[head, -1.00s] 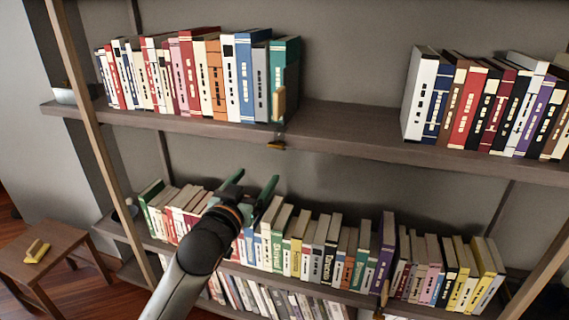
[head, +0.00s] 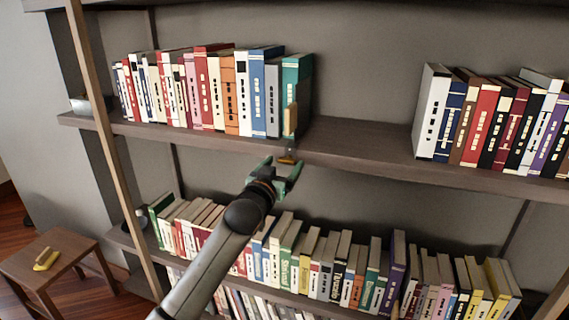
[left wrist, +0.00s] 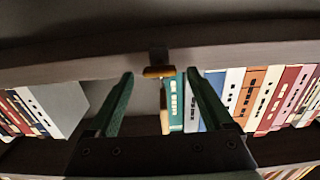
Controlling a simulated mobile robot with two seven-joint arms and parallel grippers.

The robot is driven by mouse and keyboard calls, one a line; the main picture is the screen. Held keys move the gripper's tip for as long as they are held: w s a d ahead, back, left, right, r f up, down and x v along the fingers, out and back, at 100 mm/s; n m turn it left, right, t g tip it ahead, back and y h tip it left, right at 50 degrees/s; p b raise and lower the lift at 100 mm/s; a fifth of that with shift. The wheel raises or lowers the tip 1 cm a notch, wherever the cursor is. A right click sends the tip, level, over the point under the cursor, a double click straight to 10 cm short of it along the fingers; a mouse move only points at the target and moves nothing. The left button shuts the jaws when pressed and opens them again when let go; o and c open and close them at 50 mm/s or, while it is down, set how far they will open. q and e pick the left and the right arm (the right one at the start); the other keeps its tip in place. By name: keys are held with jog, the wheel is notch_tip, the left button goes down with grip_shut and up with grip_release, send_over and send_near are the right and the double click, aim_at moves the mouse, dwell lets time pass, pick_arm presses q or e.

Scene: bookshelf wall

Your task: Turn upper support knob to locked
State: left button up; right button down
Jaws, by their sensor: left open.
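The upper support knob (head: 286,158) is a small golden bar on a dark mount at the front edge of the upper shelf (head: 355,145), below the teal book. My left gripper (head: 283,164) is open just below and in front of it, its green fingers pointing up at the shelf. In the left wrist view the knob (left wrist: 159,72) lies crosswise between the two spread fingertips of the gripper (left wrist: 161,74), with a gap on both sides. No contact shows. My right gripper is not in view.
A row of books (head: 215,92) fills the left of the upper shelf, with a small wooden piece (head: 290,120) at its end. Bare shelf separates it from more books (head: 490,120) at right. Below stands the lower row (head: 330,265). A side stool (head: 55,268) is at left.

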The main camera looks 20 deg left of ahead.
pick_arm(q)
jog(key=shift+w, duration=0.7)
grip_shut()
dwell(0.3)
